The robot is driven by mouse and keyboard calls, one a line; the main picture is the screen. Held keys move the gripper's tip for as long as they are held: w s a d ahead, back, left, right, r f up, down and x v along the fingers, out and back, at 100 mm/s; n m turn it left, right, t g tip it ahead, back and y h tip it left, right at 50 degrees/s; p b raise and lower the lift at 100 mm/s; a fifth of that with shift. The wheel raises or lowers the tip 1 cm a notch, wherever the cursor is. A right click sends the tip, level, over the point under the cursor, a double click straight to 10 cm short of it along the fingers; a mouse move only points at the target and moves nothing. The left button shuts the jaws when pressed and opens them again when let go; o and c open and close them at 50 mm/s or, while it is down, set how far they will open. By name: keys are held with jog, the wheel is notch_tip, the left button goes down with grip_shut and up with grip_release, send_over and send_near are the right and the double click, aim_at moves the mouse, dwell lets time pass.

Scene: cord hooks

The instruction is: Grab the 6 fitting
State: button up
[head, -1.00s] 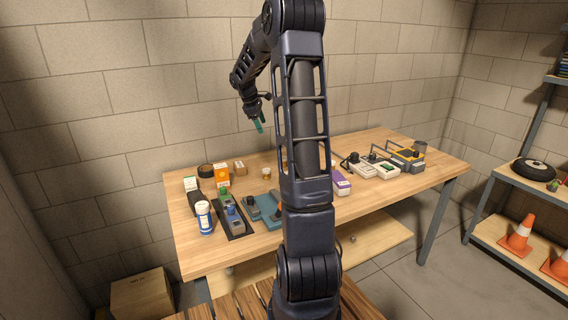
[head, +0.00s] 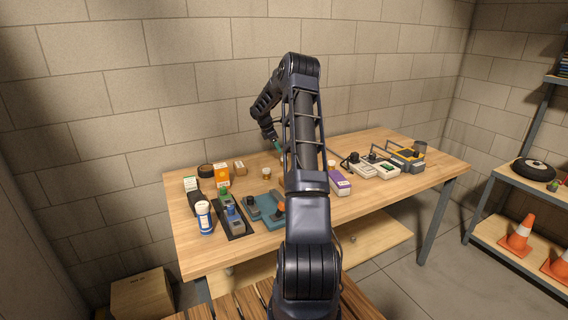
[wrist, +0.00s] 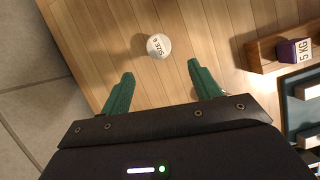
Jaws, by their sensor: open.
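The round white fitting (wrist: 158,46) lies on the wooden table in the wrist view. Its top is marked SIZE and a digit that looks like a 6. It sits ahead of my gripper (wrist: 154,82), roughly midway between the two green fingers, apart from both. The fingers are spread and nothing is between them. In the head view my gripper (head: 279,147) is above the back part of the table, partly hidden by my arm. I cannot tell for sure which small item there is this fitting.
A wooden holder (wrist: 262,57) with a purple 5 KG block (wrist: 292,51) and a teal tray (wrist: 286,88) are right of the gripper in the wrist view. Boxes and bottles stand at the table's left, meters (head: 378,168) at its right. The wall is behind.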

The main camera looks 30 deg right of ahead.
jog(key=x, duration=1)
jog(key=shift+d+f, duration=0.15)
jog(key=shift+d, duration=0.05)
jog(key=c, duration=1.1)
